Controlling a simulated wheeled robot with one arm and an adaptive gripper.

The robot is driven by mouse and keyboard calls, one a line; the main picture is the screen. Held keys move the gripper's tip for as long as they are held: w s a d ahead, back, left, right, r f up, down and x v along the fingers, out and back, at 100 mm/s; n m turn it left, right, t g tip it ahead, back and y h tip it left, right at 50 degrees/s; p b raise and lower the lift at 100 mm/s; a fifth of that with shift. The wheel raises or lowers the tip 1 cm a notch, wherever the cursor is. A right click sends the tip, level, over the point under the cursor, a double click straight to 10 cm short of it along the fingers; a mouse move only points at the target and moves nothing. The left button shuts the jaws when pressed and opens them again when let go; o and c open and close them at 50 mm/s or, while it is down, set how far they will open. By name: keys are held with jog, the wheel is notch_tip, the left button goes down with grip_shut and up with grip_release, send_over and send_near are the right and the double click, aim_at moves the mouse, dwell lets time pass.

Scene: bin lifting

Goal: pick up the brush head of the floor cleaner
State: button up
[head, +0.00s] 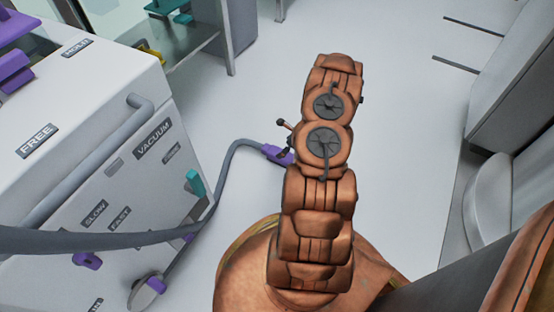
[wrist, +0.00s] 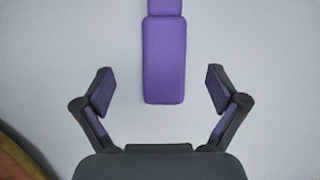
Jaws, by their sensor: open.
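The purple brush head (wrist: 165,60) is in the upper middle of the wrist view, with its rounded block end pointing toward my gripper. Its far end runs out of the top of the picture. My gripper (wrist: 160,75) is open, with one finger on each side of the block's near end and clear gaps between. Nothing is held. In the head view a purple piece (head: 276,154) at the end of a grey hose (head: 225,165) lies on the floor beside my arm, partly hidden by it. My gripper is mostly hidden there by my arm.
A white cleaner machine (head: 130,165) labelled VACUUM stands at the left, with the hose looping in front of it. A glass-sided cabinet (head: 195,45) is at the top left. Grey units (head: 510,95) line the right. Pale floor (head: 410,110) is clear between.

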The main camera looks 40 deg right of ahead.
aim_at(271, 151)
jog(key=shift+s+d+f+m, duration=0.15)
jog(key=shift+f, duration=0.5)
jog(key=shift+s+d+f+m, duration=0.1)
jog(key=shift+s+f+m, duration=0.05)
jog(key=shift+f, duration=0.45)
jog(key=shift+b+x, duration=0.75)
jog(key=shift+x, duration=0.65)
jog(key=shift+b+x, duration=0.8)
jog(key=shift+x, duration=0.35)
jog(key=shift+b+x, duration=0.55)
jog(key=shift+x, duration=0.65)
jog(key=shift+d, duration=0.1)
jog(key=shift+f+p, duration=0.25)
jog(key=shift+p, duration=0.05)
jog(key=c, duration=1.4)
jog(key=shift+r+b, duration=0.2)
jog(key=shift+b, duration=0.1)
